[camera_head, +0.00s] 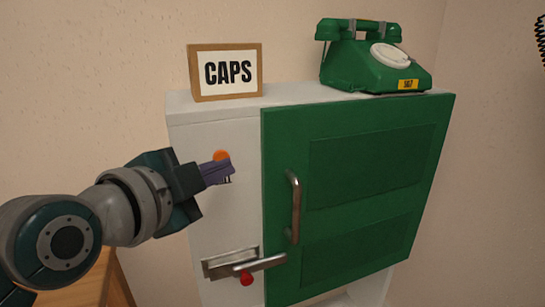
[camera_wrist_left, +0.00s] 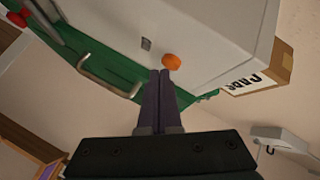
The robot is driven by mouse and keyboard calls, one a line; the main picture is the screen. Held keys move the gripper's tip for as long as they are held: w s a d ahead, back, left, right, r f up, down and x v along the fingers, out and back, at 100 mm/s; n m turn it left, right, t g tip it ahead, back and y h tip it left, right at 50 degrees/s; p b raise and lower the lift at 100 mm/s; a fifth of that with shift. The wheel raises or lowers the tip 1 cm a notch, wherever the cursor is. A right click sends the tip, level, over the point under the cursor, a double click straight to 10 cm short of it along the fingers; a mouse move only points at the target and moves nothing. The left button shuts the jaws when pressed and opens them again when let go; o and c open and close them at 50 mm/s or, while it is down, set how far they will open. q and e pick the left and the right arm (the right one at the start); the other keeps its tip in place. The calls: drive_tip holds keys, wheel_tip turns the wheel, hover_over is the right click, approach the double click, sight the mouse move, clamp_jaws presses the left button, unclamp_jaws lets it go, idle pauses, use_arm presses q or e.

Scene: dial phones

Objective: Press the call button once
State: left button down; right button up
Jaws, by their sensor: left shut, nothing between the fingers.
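An orange round button (camera_head: 221,155) is on the white front panel of the cabinet, left of its green door. It also shows in the left wrist view (camera_wrist_left: 172,61), just beyond the fingertips. My left gripper (camera_head: 228,170) is shut and empty, with its purple fingers close to the button and partly covering its lower side in the head view. In the left wrist view the fingertips (camera_wrist_left: 161,72) lie just beside the button; I cannot tell whether they touch it. A green dial phone (camera_head: 360,68) with a yellow label stands on the cabinet top. My right gripper is not in view.
A CAPS sign (camera_head: 226,73) in a wooden frame stands on the cabinet (camera_head: 286,95). The green door (camera_head: 345,220) has a metal handle (camera_head: 295,205). Below the button are a metal slot plate with a lever (camera_head: 262,263) and a red knob (camera_head: 246,279). A wooden piece of furniture (camera_head: 112,283) is at lower left.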

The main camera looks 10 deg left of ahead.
use_arm(q)
drive_tip(key=shift+w+a, duration=0.2)
drive_tip(key=shift+w, duration=0.15)
idle(0.5)
idle(0.3)
drive_tip(key=shift+s+d+p, duration=0.45)
drive_tip(key=shift+s+p, duration=0.1)
drive_tip(key=shift+s, duration=0.15)
drive_tip(key=s+d+p, duration=0.1)
drive_tip(key=s, duration=0.1)
drive_tip(key=s+d+p, duration=0.1)
drive_tip(key=s+p, duration=0.1)
drive_tip(key=shift+d, duration=0.4)
idle(0.4)
